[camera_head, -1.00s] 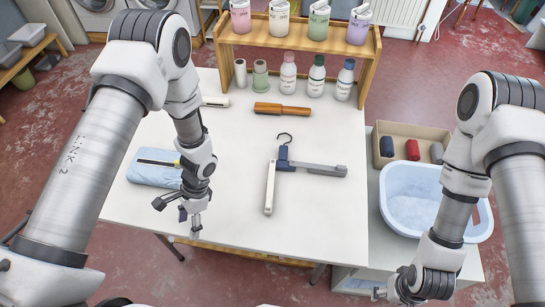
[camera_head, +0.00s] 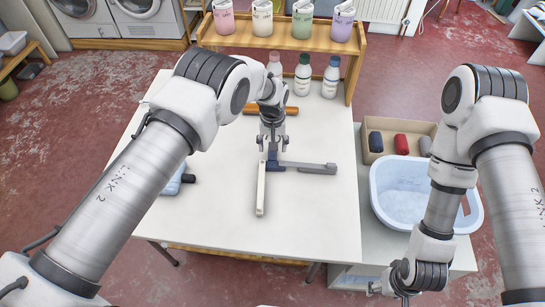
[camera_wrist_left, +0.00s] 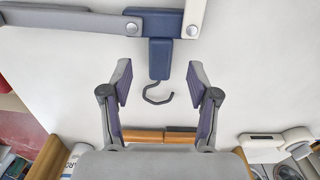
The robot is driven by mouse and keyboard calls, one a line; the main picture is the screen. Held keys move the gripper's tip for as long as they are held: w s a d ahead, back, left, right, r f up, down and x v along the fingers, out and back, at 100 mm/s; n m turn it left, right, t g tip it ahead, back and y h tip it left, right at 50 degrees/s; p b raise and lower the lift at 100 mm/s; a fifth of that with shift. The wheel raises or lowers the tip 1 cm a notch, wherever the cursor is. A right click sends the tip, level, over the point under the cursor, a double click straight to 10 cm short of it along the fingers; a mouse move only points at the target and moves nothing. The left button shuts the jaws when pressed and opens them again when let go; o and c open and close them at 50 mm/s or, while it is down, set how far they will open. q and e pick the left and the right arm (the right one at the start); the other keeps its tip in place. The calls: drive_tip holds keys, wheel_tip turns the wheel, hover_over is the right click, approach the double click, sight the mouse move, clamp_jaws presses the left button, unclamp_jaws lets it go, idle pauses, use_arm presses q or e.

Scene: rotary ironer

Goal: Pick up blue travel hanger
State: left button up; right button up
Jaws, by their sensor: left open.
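The blue travel hanger lies on the white table, its blue middle (camera_head: 274,163) towards the back. One white arm points to the front and one grey arm to the right. In the left wrist view its blue neck (camera_wrist_left: 160,60) and dark hook point between my fingers. My left gripper (camera_head: 272,147) is open above the hook end, one finger on each side, with nothing gripped; it also shows in the left wrist view (camera_wrist_left: 159,83). My right gripper (camera_head: 383,288) is low at the right, away from the hanger; its fingers are too small to read.
A wooden-handled tool (camera_head: 291,110) lies behind the hanger. Bottles (camera_head: 330,78) stand under a wooden shelf (camera_head: 300,45) at the back. A folded blue cloth (camera_head: 172,187) is partly hidden by my left arm. A blue basin (camera_head: 376,205) stands right; the table's front is clear.

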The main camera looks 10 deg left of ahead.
sight(272, 155)
use_arm(q)
drive_tip(key=f, duration=0.4)
drive_tip(key=shift+s+f, duration=0.15)
drive_tip(key=shift+s, duration=0.05)
drive_tip(key=shift+w+f, duration=0.1)
drive_tip(key=shift+f, duration=0.2)
drive_tip(key=shift+r, duration=0.1)
clamp_jaws()
wheel_tip(272, 155, up, 10)
